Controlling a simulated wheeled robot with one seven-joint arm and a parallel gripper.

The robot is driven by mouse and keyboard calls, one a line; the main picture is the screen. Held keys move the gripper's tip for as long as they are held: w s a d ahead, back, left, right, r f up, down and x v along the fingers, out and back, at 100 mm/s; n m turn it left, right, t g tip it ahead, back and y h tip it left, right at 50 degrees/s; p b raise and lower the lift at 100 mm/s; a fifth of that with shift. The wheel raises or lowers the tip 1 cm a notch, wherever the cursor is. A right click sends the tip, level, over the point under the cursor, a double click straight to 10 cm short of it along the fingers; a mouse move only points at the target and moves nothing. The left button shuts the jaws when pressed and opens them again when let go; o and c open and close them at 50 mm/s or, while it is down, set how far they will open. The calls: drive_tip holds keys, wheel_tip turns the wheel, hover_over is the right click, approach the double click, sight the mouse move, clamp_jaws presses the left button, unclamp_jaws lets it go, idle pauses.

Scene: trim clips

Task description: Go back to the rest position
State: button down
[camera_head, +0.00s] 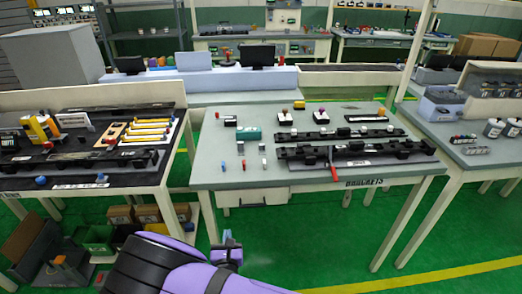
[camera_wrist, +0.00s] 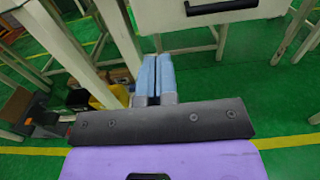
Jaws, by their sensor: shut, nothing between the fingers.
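My gripper (camera_wrist: 153,62) shows in the wrist view with its two blue-grey fingers side by side and shut, nothing between them. In the head view my gripper (camera_head: 228,238) is low in front of the middle table, apart from it and below its top. My purple arm reaches in from the bottom edge. The middle table (camera_head: 215,178) holds clips, small blocks and dark trim rails, all clear of my gripper.
A left table (camera_head: 95,190) carries yellow-handled tools and a dark rail, with boxes and bins beneath it. A right table (camera_head: 470,150) holds grey bins (camera_head: 440,104). A white drawer (camera_head: 253,197) hangs under the middle table. Green floor (camera_head: 330,240) is free in front.

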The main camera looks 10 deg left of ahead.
drive_tip(key=w+d+r+m+g+h, duration=0.2)
drive_tip(key=w+d+r+m+h, duration=0.2)
drive_tip(key=d+r+m+h, duration=0.25)
drive_tip(key=w+d+r+m+g+h, duration=0.25)
drive_tip(key=w+d+r+m, duration=0.2)
drive_tip(key=d+r, duration=0.4)
drive_tip(key=w+d+r+m+g+h, duration=0.25)
drive_tip(key=d+r+m+h, duration=0.3)
drive_tip(key=r, duration=0.45)
drive_tip(key=d+r+m+g, duration=0.4)
drive_tip(key=d+r+m, duration=0.2)
drive_tip(key=d+r, duration=0.3)
drive_tip(key=s+d+r+m+g+y, duration=0.5)
drive_tip(key=s+d+r+m, duration=0.3)
drive_tip(key=s+d+r, duration=0.55)
drive_tip(key=s+d+r+m+t+y, duration=0.1)
drive_tip(key=s+d+r+m+y, duration=0.1)
drive_tip(key=s, duration=0.6)
drive_tip(key=s+d+r+m+t+y, duration=0.2)
drive_tip(key=s+d+r+m+y, duration=0.1)
drive_tip(key=s+m, duration=0.3)
drive_tip(key=shift+s+d+r+t, duration=0.3)
drive_tip(key=shift+s+d+r, duration=0.2)
drive_tip(key=shift+s, duration=0.4)
drive_tip(key=shift+y, duration=0.25)
